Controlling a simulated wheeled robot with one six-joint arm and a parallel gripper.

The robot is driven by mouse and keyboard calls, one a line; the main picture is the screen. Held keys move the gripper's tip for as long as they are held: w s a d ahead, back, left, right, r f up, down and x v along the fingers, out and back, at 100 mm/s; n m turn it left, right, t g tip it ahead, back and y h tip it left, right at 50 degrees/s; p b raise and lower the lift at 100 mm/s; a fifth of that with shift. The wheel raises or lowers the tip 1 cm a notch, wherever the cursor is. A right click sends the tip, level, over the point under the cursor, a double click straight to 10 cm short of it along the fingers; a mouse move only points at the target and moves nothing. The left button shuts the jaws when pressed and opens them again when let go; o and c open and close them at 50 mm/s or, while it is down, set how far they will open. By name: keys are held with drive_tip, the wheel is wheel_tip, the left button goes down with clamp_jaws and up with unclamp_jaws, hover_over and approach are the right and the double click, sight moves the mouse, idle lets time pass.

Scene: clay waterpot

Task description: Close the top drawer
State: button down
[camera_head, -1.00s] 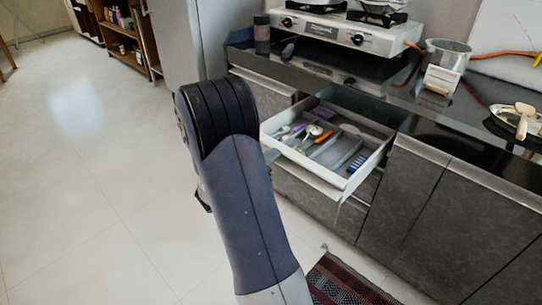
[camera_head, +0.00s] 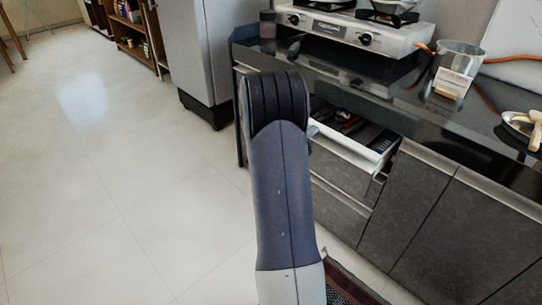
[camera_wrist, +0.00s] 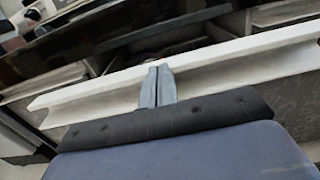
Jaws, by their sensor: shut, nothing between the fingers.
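The top drawer (camera_head: 352,146) juts part of the way out from under the dark counter in the head view, with utensils showing dimly inside. In the wrist view its pale front edge (camera_wrist: 235,62) runs slantwise across the picture. My gripper (camera_wrist: 158,70) is shut and empty, with its fingertips at that edge; they look to be touching it or very close. In the head view my arm hides the gripper and the drawer's left part.
A gas stove (camera_head: 352,32) stands on the black counter (camera_head: 345,78). A metal pot (camera_head: 459,62) and a tray (camera_head: 520,124) are to the right. A patterned rug (camera_head: 350,288) lies below the cabinets. The floor (camera_head: 130,180) at left is clear.

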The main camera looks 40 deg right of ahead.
drive_tip(key=d+b, duration=0.1)
drive_tip(key=d, duration=1.1)
drive_tip(key=shift+w+d, duration=0.25)
drive_tip(key=shift+w, duration=0.2)
